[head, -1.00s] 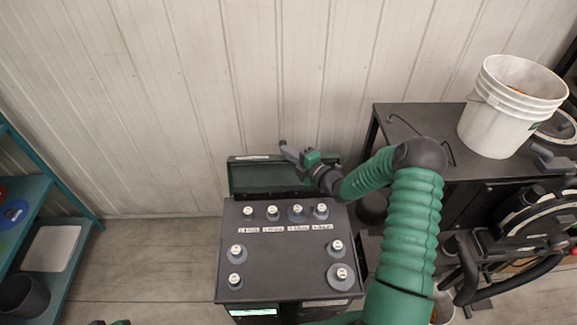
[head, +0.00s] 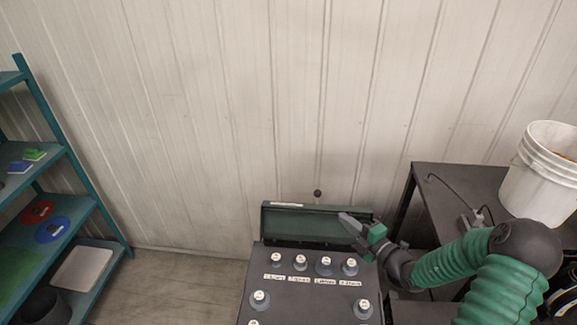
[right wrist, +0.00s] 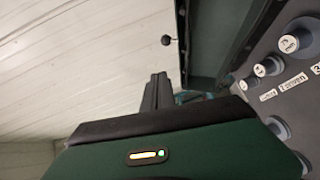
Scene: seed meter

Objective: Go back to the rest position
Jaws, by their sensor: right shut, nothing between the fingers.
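My right gripper (head: 347,220) is shut and empty, held in front of the opened green lid of the seed meter. It also shows in the right wrist view (right wrist: 158,92), with its fingers together and the lid (right wrist: 215,40) to their right. The seed meter's dark panel (head: 318,299) carries several white-capped knobs and a row of small labels; its lower part is cut off by the frame. The lid (head: 285,223) stands up at the panel's back edge. My left gripper does not show.
A teal shelf (head: 75,155) with discs and a white tray (head: 82,267) stands at the left. A black table (head: 450,185) at the right bears a white bucket (head: 540,175). A pale panelled wall (head: 220,110) closes the back. Floor left of the machine is clear.

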